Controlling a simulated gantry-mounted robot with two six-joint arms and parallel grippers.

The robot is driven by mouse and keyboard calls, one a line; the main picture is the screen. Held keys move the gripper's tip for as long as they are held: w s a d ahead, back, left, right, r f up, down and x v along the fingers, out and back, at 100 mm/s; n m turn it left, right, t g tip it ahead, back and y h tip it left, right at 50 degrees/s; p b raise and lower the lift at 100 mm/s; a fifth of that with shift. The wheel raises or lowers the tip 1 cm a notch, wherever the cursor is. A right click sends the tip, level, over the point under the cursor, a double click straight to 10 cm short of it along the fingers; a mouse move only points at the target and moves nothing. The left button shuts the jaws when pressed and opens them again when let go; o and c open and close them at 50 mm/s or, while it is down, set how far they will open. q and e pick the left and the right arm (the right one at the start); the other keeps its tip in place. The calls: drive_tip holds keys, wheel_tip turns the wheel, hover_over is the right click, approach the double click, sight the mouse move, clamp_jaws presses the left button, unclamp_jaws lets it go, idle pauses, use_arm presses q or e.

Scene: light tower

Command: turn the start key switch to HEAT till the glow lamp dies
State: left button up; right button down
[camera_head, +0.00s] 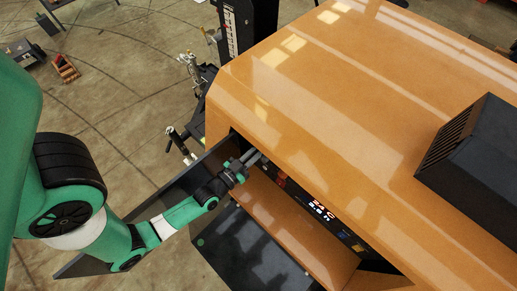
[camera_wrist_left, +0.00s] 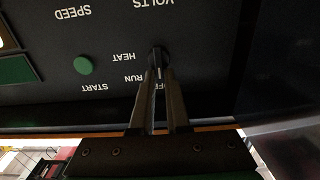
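The start key switch (camera_wrist_left: 158,56) is a dark round part on the black panel in the left wrist view, with upside-down HEAT, RUN, OFF and START labels by it. My left gripper (camera_wrist_left: 160,76) has its fingertips close together at the switch and looks shut on its key; the fingers hide part of the key and the OFF label. In the head view my left gripper (camera_head: 249,160) reaches under the orange hood to the panel. A round green part (camera_wrist_left: 84,66), unlit, sits beside the labels; I cannot tell if it is the glow lamp. My right gripper is not in view.
The orange hood (camera_head: 330,100) overhangs the panel, which has a lit red and white display (camera_head: 321,208). A dark open door (camera_head: 215,165) stands beside my left forearm. A black box (camera_head: 480,150) sits on the hood.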

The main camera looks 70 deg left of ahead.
use_arm(q)
clamp_jaws()
drive_tip(key=m+p, duration=0.2)
drive_tip(key=m, duration=0.4)
drive_tip(key=d+f+m+p, duration=0.1)
drive_tip(key=m+p, duration=0.1)
drive_tip(key=m, duration=0.4)
drive_tip(key=w+m+p, duration=0.1)
drive_tip(key=m+p, duration=0.1)
drive_tip(key=m, duration=0.4)
drive_tip(key=shift+d+f, duration=0.25)
drive_tip(key=shift+f, duration=0.15)
idle(0.5)
drive_tip(key=o, duration=0.6)
unclamp_jaws()
drive_tip(key=shift+c, duration=0.2)
